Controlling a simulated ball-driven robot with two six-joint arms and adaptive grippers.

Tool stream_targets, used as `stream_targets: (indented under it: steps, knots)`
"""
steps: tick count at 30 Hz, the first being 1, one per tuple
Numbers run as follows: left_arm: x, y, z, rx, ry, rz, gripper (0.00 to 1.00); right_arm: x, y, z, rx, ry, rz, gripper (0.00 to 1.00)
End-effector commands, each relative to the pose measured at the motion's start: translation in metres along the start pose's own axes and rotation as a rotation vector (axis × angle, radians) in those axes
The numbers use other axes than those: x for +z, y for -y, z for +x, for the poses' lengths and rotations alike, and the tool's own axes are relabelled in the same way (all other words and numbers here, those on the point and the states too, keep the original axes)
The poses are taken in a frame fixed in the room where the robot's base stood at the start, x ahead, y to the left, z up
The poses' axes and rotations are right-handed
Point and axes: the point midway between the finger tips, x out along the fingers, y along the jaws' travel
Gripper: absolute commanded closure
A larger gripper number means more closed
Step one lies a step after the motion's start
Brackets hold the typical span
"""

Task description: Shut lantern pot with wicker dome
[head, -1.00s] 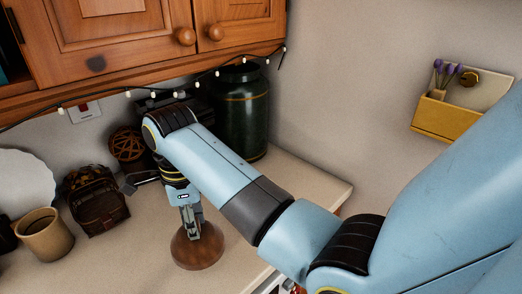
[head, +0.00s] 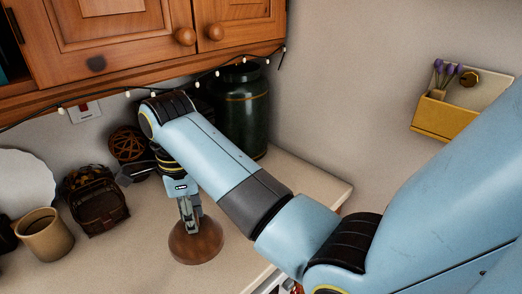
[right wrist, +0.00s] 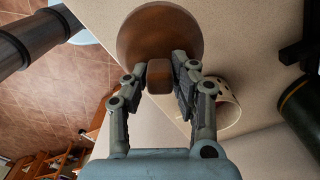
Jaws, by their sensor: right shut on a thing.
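A round brown dome lid (head: 196,243), which I take for the wicker dome, is near the front edge of the counter. My right gripper (head: 190,226) points down and is shut on its knob. In the right wrist view the fingers (right wrist: 160,75) grip the blocky knob on both sides, with the lid's round top (right wrist: 160,30) beyond. A cream pot with dark holes (right wrist: 228,112), probably the lantern pot, stands partly behind the right finger there; it is hidden in the head view. The lid is beside the pot, not on it. My left gripper is not in view.
A dark green canister (head: 243,110) stands at the back corner. A wicker ball (head: 126,143), a dark brown basket (head: 94,198) and a tan mug (head: 44,234) stand to the left. Wooden cabinets (head: 140,50) hang above. The counter between the basket and the lid is clear.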

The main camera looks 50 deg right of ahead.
Motion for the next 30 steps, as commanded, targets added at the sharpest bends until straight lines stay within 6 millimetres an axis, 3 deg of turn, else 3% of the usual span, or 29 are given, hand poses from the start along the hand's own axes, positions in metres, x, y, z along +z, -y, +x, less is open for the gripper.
stream_targets:
  steps: [30]
  knots:
    - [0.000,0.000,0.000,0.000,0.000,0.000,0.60,0.000,0.000,-0.021,0.000,0.000,0.000,1.00]
